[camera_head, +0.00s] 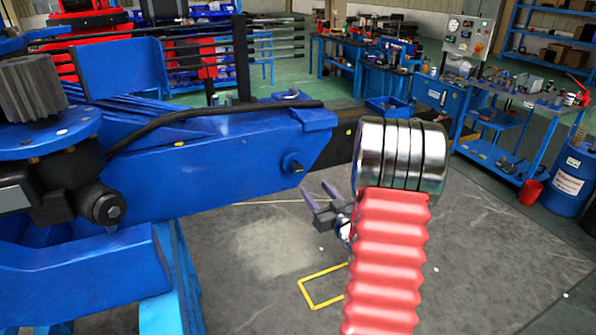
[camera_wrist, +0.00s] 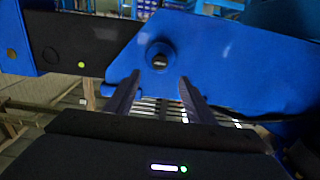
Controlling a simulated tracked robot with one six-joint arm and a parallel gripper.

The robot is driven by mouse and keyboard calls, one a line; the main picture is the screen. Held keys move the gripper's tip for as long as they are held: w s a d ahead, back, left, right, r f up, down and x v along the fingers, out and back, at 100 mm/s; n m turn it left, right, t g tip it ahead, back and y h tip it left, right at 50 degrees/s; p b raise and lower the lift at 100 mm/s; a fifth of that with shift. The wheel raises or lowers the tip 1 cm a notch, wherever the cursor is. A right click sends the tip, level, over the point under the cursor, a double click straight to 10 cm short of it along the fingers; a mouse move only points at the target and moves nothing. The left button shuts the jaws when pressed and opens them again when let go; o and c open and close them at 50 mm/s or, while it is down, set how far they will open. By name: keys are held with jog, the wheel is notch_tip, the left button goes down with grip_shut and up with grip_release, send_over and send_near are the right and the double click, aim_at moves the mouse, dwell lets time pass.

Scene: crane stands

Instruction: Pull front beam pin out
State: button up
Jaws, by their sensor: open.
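The front beam pin (camera_head: 293,164) sits in the side of the blue beam (camera_head: 220,180), near the beam's front end. My gripper (camera_head: 319,188) is open and empty, to the right of the pin and slightly lower in the head view. In the wrist view, the two fingers of my gripper (camera_wrist: 160,80) point toward the plate, with the pin just above the gap between their tips. Contact cannot be told.
A dark inner beam (camera_wrist: 65,45) extends from the blue beam's end. A black cable (camera_head: 190,113) runs along the beam's top. A yellow floor outline (camera_head: 322,300) lies below on open grey floor. Blue workbenches (camera_head: 430,92) and a blue barrel (camera_head: 568,180) stand farther right.

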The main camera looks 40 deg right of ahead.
aim_at(300, 171)
jog(key=x, duration=1.4)
jog(key=shift+s, duration=0.1)
jog(key=shift+c, duration=0.5)
grip_shut()
